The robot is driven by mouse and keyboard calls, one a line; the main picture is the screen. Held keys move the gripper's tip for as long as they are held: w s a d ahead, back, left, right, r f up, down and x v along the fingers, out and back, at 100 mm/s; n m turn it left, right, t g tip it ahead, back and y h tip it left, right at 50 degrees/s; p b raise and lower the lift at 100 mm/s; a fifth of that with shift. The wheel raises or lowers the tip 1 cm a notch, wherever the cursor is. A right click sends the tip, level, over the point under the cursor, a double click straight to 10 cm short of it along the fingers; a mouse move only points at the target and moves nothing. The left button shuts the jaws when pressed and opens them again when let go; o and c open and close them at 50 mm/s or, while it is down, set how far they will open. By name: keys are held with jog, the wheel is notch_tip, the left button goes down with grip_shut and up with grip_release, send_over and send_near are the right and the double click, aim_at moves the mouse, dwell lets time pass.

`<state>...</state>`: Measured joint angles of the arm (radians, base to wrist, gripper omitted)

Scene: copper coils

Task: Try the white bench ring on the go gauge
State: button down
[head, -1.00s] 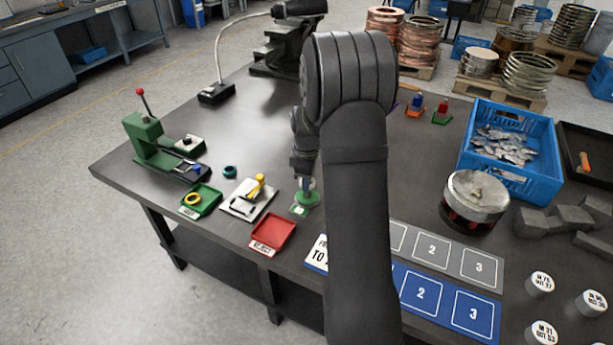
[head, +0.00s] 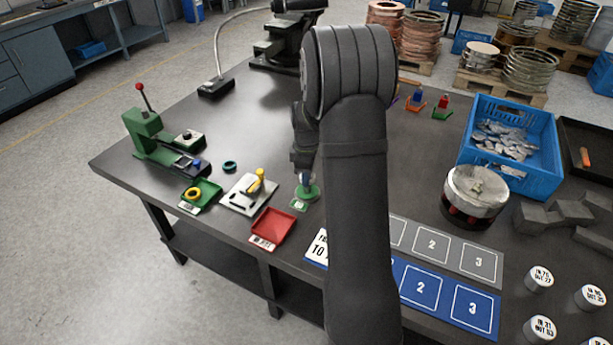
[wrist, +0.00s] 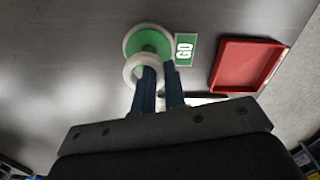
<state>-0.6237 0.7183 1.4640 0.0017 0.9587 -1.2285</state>
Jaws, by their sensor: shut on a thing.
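The go gauge (head: 308,192) is green and stands near the front edge of the bench, with a small GO label. In the wrist view the green gauge (wrist: 150,39) shows a pale outline, with its GO label (wrist: 185,49) beside it. My gripper (wrist: 160,72) is shut on the white ring (wrist: 132,72), one blue finger inside the ring's opening. The ring overlaps the near side of the gauge in the wrist view; I cannot tell whether it touches the gauge or is above it. In the head view my gripper (head: 303,178) is at the gauge, and the ring is hard to make out.
A red tray (head: 272,226) lies left of the gauge. A white plate (head: 240,207) with a yellow piece, a green tray (head: 209,187) with a yellow ring, and a dark teal ring (head: 230,165) are farther left. A green press (head: 150,140) stands beyond.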

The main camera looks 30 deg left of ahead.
aim_at(307, 197)
jog(key=shift+f, duration=0.9)
dwell(0.7)
jog(key=shift+s+d+f, duration=0.1)
jog(key=shift+f, duration=0.3)
jog(key=shift+s+d+f, duration=0.1)
jog(key=shift+s+f, duration=0.1)
jog(key=shift+f, duration=0.45)
jog(key=shift+s+d+f, duration=0.1)
jog(key=shift+s+f, duration=0.1)
jog(key=shift+f, duration=0.45)
dwell(1.1)
jog(key=c, duration=1.6)
grip_release()
jog(key=shift+o, duration=1)
jog(key=shift+w+a+r, duration=0.1)
jog(key=shift+w+r, duration=0.15)
jog(key=shift+r, duration=0.85)
jog(key=shift+w+a+r, duration=0.1)
jog(key=shift+w+r, duration=0.1)
jog(key=shift+r, duration=2.65)
jog(key=shift+f, duration=0.1)
